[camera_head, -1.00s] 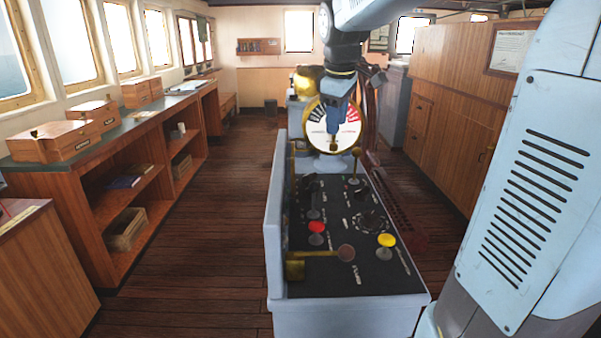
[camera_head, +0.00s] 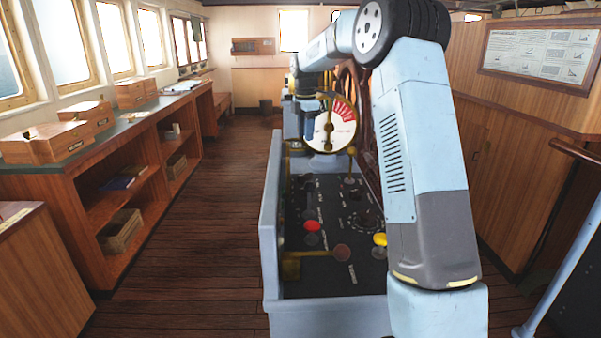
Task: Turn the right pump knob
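The control console (camera_head: 270,235) stands in the middle, with a black sloping panel (camera_head: 318,285). A dark round knob (camera_head: 367,219) sits on the panel's right side, close to the left edge of my arm. Another dark knob (camera_head: 308,184) sits farther up on the left. The labels are too small to read, so I cannot tell which is the right pump knob. My gripper (camera_head: 308,128) hangs at the console's far end, beside the dial, above the panel. It is small and partly merged with things behind it; whether its fingers are open is unclear.
A red button (camera_head: 312,226), a yellow button (camera_head: 380,239) and brass levers (camera_head: 305,254) stand up from the panel. A round dial (camera_head: 335,128) rises at its far end. Shelves (camera_head: 100,195) line the left; a handrail (camera_head: 550,215) is at right. Floor left of the console is clear.

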